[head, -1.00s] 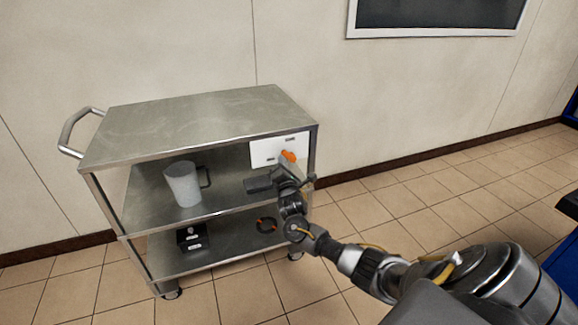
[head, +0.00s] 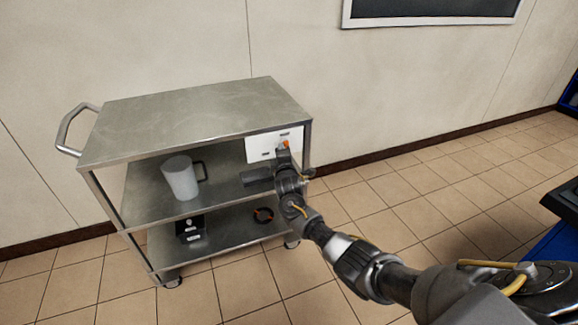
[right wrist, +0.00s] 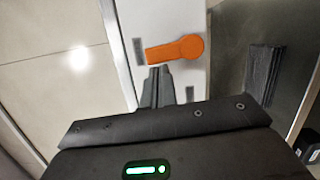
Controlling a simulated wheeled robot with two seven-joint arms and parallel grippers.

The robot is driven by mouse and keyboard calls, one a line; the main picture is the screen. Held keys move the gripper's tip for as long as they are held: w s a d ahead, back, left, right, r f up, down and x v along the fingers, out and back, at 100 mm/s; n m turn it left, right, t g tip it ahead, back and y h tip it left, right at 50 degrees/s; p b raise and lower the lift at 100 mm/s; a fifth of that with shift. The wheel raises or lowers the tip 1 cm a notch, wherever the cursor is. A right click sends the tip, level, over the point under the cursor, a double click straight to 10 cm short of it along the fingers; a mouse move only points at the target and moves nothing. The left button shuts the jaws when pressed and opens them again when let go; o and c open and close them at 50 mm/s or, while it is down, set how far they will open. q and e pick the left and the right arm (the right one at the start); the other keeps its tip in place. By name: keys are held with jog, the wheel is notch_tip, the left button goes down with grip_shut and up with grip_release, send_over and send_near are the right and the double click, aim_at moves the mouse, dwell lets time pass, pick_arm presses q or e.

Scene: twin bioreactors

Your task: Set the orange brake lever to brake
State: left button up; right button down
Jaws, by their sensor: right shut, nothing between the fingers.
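The orange brake lever (head: 285,144) is on a white plate (head: 259,149) at the cart's right front corner, under the top shelf. In the right wrist view the lever (right wrist: 175,50) has a round hub at the right and a handle pointing left. My right gripper (head: 283,154) is shut and empty, in front of the plate, and hides part of the lever in the head view. In the right wrist view its fingertips (right wrist: 159,70) are right by the free end of the handle; I cannot tell whether they touch it. My left gripper is not in view.
The metal cart (head: 200,115) stands near the wall. Dark marks show on the white plate. The floor right of the cart is clear.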

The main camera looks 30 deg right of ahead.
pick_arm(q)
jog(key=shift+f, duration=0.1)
pick_arm(e)
jog(key=shift+d, duration=0.1)
dwell(0.5)
